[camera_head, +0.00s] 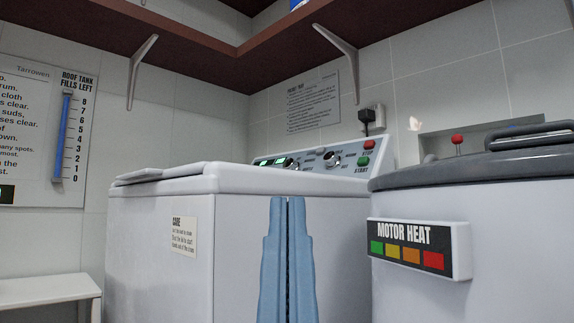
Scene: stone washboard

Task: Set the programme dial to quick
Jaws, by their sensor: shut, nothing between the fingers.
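The washing machine's control panel (312,158) slopes up at the back of its white top. One round dial (333,159) sits near the panel's middle, and a second knob (291,163) sits to its left. Their labels and pointer settings are too small to read, so I cannot tell which is the programme dial. My gripper (287,199) has blue fingers pointing up in front of the machine's front wall, below the panel. The fingers are shut with nothing between them and appear apart from the dials.
A red stop button (369,144) and green start button (364,161) sit at the panel's right. A grey-lidded tub (480,168) with a motor heat sign (420,248) stands close at right. A bracketed shelf (200,40) hangs above. A white bench (45,290) is at lower left.

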